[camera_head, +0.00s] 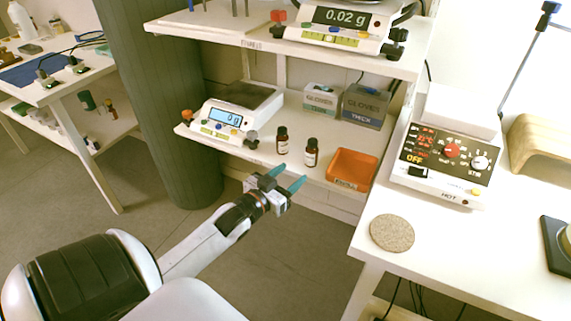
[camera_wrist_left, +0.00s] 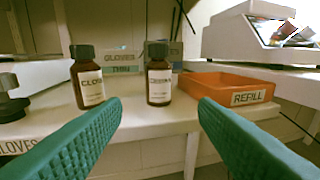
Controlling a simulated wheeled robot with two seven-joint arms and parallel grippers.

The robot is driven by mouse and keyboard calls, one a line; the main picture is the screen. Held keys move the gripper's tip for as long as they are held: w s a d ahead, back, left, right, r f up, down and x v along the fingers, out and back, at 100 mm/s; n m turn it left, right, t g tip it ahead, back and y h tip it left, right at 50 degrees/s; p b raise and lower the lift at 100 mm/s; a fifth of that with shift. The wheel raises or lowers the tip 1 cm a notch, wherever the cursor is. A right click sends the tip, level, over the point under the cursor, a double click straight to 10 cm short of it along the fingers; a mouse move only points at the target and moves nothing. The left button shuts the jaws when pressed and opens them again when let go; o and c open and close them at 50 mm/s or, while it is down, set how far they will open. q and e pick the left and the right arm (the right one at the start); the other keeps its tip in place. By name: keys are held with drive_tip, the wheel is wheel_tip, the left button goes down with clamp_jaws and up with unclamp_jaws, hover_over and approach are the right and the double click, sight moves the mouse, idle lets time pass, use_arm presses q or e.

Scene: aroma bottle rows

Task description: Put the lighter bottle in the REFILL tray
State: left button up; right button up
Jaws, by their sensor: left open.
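Two small dark brown bottles with black caps and pale labels stand upright on the lower shelf. The left bottle (camera_head: 282,141) also shows in the left wrist view (camera_wrist_left: 88,80); its label starts "CLO". The right bottle (camera_head: 311,153) also shows in the left wrist view (camera_wrist_left: 159,78). I cannot tell which is lighter. The orange REFILL tray (camera_head: 332,171) is right of them and looks empty; it also shows in the left wrist view (camera_wrist_left: 200,84). My left gripper (camera_head: 286,179) is open and empty, in front of the shelf edge and short of both bottles. My right gripper is not in view.
A white scale (camera_head: 222,121) with an empty pan stands left of the bottles. Two glove boxes (camera_head: 365,106) stand behind. An upper shelf (camera_head: 220,38) with another scale reading 0.02 g overhangs. A table (camera_head: 440,235) with a hot plate is at right.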

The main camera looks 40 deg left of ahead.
use_arm(q)
drive_tip(key=s+d+f+g, duration=0.4)
drive_tip(key=f, duration=0.5)
drive_tip(key=s+d+f+g, duration=0.3)
drive_tip(key=s+f, duration=0.1)
drive_tip(key=f, duration=0.5)
drive_tip(key=s+d+f+m+g, duration=0.2)
drive_tip(key=s+d+f+g, duration=0.5)
drive_tip(key=s+d+f, duration=0.3)
drive_tip(key=s+f, duration=0.1)
drive_tip(key=s, duration=0.3)
drive_tip(key=shift+d+g+h, duration=0.15)
drive_tip(key=shift+g+h, duration=0.15)
drive_tip(key=shift+g, duration=0.1)
drive_tip(key=shift+p, duration=0.3)
